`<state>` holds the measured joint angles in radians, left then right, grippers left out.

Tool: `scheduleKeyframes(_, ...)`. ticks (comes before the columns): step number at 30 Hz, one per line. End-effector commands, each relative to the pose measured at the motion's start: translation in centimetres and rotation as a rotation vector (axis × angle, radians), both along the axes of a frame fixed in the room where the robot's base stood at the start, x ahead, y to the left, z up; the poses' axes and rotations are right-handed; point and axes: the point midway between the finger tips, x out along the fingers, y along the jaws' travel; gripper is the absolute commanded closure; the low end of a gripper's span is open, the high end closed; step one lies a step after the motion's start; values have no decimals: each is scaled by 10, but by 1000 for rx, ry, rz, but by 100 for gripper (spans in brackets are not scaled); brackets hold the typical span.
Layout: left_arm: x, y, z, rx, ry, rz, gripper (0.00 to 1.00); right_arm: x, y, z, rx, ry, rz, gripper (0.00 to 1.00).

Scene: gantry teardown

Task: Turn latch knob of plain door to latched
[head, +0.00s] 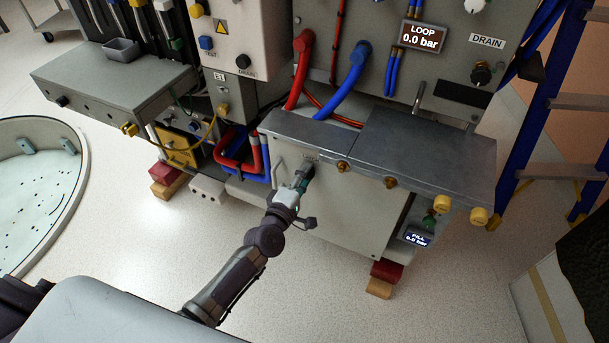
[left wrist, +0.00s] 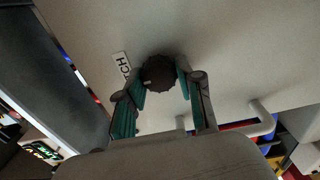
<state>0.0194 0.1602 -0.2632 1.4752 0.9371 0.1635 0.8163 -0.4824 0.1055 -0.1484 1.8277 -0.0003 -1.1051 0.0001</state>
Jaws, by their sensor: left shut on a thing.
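The plain door (head: 345,210) is the pale front panel of the low cabinet under the grey metal top. Its latch knob (left wrist: 158,73) is dark, round and ribbed, beside a partly hidden label (left wrist: 122,66) ending in "CH". My left gripper (head: 305,174) reaches the upper left part of the door. In the left wrist view its two green-padded fingers (left wrist: 161,84) are shut on the knob, one on each side. I cannot tell the knob's turn position. My right gripper is not in view.
A bar handle (head: 279,170) stands out from the door left of the knob; it also shows in the left wrist view (left wrist: 263,122). The metal top (head: 410,150) overhangs the door. Red and blue hoses (head: 345,85) rise behind it. A blue ladder (head: 535,110) stands right. Floor in front is clear.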

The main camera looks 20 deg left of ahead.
Motion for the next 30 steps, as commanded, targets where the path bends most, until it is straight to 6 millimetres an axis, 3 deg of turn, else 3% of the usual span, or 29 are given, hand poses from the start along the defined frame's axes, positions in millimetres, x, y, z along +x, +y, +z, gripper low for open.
scheduleKeyframes(5, 0, 0, -1, -3, 2, 0, 98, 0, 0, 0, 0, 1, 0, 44)
scheduleKeyframes(6, 0, 0, -1, -3, 2, 0, 57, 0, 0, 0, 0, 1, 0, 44)
scheduleKeyframes(10, 0, 0, -1, -2, 1, 0, 38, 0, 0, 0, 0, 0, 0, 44)
scheduleKeyframes(21, -5, 1, -1, 0, 1, 0, 38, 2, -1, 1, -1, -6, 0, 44)
scheduleKeyframes(26, -30, 4, -2, -1, 3, 0, 38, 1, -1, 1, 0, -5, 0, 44)
scheduleKeyframes(30, -61, 8, -2, 1, 4, 0, 38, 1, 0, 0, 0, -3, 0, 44)
